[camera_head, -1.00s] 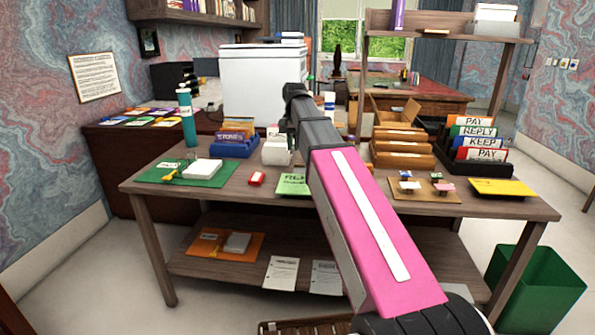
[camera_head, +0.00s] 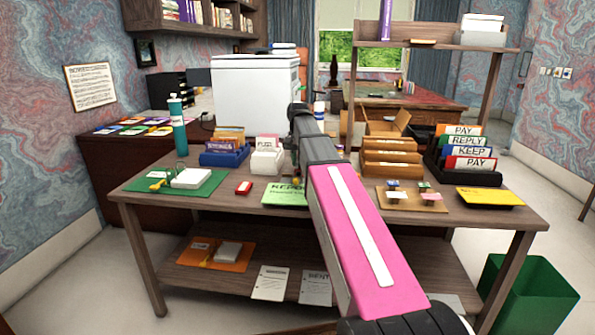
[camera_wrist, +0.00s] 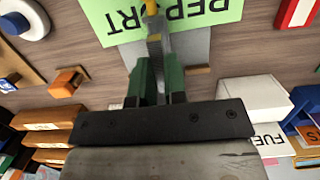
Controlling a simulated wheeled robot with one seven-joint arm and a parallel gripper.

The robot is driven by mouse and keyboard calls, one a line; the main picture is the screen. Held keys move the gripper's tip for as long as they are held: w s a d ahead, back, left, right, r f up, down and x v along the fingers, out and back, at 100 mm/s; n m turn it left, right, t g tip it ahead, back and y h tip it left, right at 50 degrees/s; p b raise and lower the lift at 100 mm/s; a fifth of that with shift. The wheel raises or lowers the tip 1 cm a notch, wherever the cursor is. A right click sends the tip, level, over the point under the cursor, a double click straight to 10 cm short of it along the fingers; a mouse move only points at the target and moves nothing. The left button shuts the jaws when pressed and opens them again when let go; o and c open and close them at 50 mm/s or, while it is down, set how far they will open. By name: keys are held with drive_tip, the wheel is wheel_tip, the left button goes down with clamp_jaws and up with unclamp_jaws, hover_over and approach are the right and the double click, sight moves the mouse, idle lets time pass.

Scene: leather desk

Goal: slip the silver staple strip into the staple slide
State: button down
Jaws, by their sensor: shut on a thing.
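In the wrist view my gripper (camera_wrist: 160,92) has green fingers closed on a narrow silver-grey piece (camera_wrist: 156,48), which looks like the staple strip. It points toward the top of the picture. A small yellow part (camera_wrist: 151,8) shows at its far end; I cannot tell whether it belongs to the held piece. A flat grey surface (camera_wrist: 194,48) lies behind the fingers, beside the green REPORT sheet (camera_wrist: 203,10). I cannot make out the staple slide for certain. In the head view my arm hides the fingers and the held piece; the REPORT sheet (camera_head: 285,194) shows left of the arm.
The desk (camera_head: 150,190) carries a green mat with a white block (camera_head: 189,178), a small red box (camera_head: 244,187), a white FUEL file box (camera_head: 267,160), brown card files (camera_head: 390,160) and a tan board with small items (camera_head: 425,203). A yellow pad (camera_head: 490,197) lies at right.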

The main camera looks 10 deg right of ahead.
drive_tip(key=shift+d+f, duration=0.1)
drive_tip(key=shift+f, duration=2)
drive_tip(key=shift+f, duration=0.6)
drive_tip(key=c, duration=1.2)
unclamp_jaws()
drive_tip(key=shift+o, duration=0.2)
drive_tip(key=r, duration=0.4)
drive_tip(key=w+r, duration=0.1)
drive_tip(key=r, duration=0.8)
drive_tip(key=shift+w+d+r, duration=0.1)
drive_tip(key=shift+w+d, duration=0.2)
drive_tip(key=shift+w, duration=0.05)
drive_tip(key=shift+s, duration=0.1)
